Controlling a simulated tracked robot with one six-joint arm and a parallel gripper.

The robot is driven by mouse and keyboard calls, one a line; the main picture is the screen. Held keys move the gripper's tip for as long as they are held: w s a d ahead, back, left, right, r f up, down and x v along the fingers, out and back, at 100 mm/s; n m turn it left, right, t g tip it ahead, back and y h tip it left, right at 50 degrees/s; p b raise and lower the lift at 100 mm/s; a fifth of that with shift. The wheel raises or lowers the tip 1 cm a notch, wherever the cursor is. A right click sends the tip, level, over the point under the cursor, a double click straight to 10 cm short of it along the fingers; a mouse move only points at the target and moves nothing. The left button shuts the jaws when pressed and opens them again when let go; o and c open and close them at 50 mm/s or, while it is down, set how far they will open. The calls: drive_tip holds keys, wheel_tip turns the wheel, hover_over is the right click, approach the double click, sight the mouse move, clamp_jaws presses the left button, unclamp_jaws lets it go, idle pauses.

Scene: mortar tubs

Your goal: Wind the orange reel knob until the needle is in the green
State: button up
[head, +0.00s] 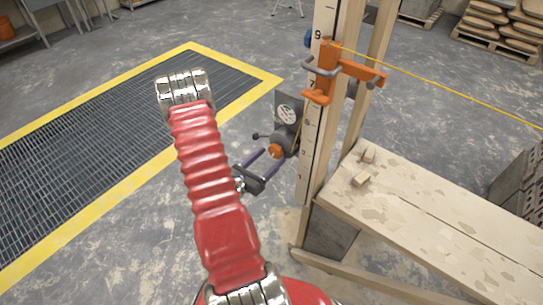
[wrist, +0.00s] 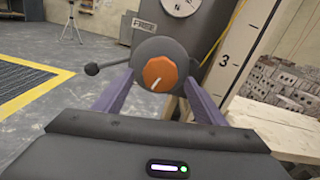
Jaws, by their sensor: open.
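The orange reel knob (wrist: 160,74) sits on the front of a dark round reel with a white mark on its face. It also shows in the head view (head: 275,151). A side crank with a ball end sticks out to the left of the reel. The gauge (head: 287,114) is above the knob, with a white dial and some green; it is cut off at the top of the wrist view (wrist: 180,5). Its needle is too small to read. My gripper (wrist: 152,98) is open, its two purple fingers on either side of the reel. I cannot tell whether they touch it.
A numbered wooden post (head: 318,100) stands right of the reel, with an orange clamp (head: 325,70) and a yellow line running off right. A plank bench (head: 440,215) is at the right. A yellow-edged floor grate (head: 90,130) lies at the left.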

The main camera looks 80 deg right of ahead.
drive_tip(key=shift+x, duration=0.85)
drive_tip(key=shift+c, duration=0.5)
drive_tip(key=c, duration=0.9)
